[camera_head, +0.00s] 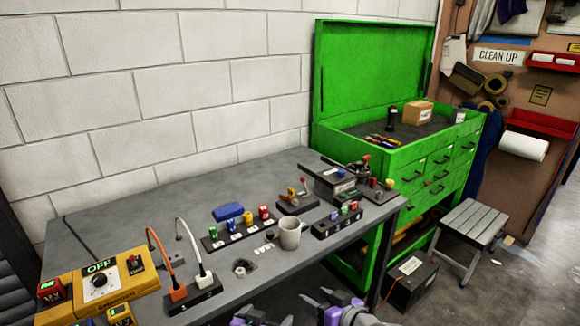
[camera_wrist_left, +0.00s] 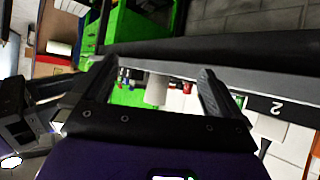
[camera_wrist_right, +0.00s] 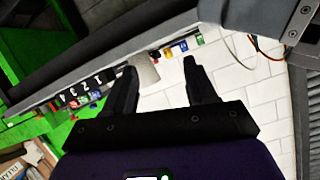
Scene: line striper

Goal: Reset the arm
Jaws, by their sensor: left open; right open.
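My left gripper (camera_head: 268,314) and my right gripper (camera_head: 322,299) are at the bottom of the head view, low in front of the workbench (camera_head: 130,222). Both are partly cut off by the picture's edge. In the left wrist view my left gripper (camera_wrist_left: 158,68) has its fingers wide apart with nothing between them. In the right wrist view my right gripper (camera_wrist_right: 160,66) is also open and empty. A grey mug (camera_head: 291,235) stands upright on the bench near its front edge. It appears beyond the fingertips in both wrist views, apart from them.
A yellow box marked OFF (camera_head: 120,281) and a socket strip with plugs (camera_head: 193,289) are at the bench's left. A rack of coloured pieces (camera_head: 238,234) is behind the mug. A green tool cabinet (camera_head: 410,160) stands right, with a grey stool (camera_head: 470,222) and black box (camera_head: 411,280) nearby.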

